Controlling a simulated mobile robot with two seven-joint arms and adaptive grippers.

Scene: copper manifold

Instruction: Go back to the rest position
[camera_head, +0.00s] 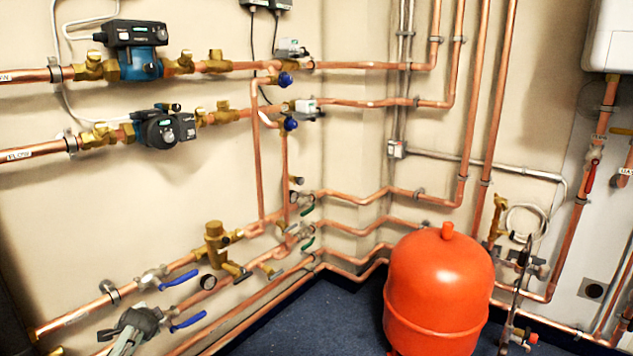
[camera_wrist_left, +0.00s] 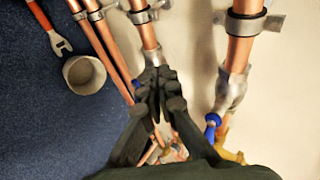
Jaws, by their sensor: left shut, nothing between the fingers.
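My left gripper (camera_wrist_left: 157,82) shows in the left wrist view, with its dark fingers shut and nothing held between them. In that view, its tips overlap a copper pipe (camera_wrist_left: 147,33); I cannot tell whether they touch it. My right gripper is not in view.
Copper pipes (camera_head: 350,66) run along the walls. Blue valve handles (camera_head: 180,279) stick out low on the left. A red tank (camera_head: 440,285) stands on the dark blue floor (camera_head: 318,318). The wrist view also shows a red-handled wrench (camera_wrist_left: 47,24) and a round cup (camera_wrist_left: 83,74).

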